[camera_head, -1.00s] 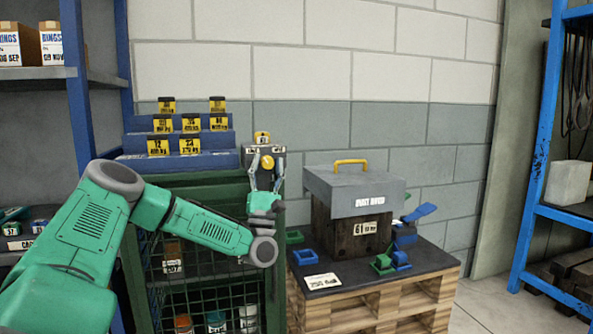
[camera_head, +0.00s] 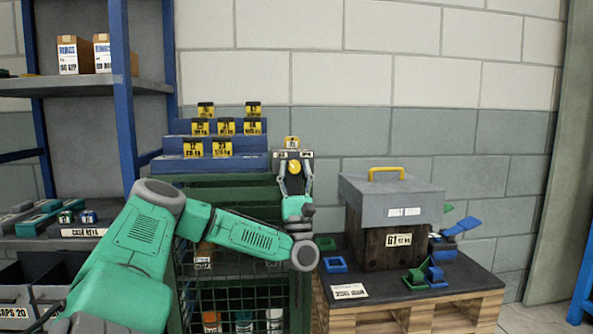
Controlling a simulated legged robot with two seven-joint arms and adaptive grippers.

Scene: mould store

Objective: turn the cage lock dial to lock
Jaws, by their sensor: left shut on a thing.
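The green cage (camera_head: 240,275) with mesh sides stands below the middle of the view. A small yellow dial (camera_head: 295,167) sits at its top right corner, just below a dark plate with pale labels (camera_head: 291,153). My left gripper (camera_head: 294,172) points up at the dial, its two fingers on either side of it and closed on it. The dial's markings are too small to read. My right gripper does not show.
Stepped blue racks (camera_head: 210,163) with yellow-labelled blocks stand on the cage. To the right, a grey-lidded box (camera_head: 390,200) with a yellow handle stands on a pallet (camera_head: 410,315) with small blue and green pieces. A shelf (camera_head: 75,85) with cartons is at left.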

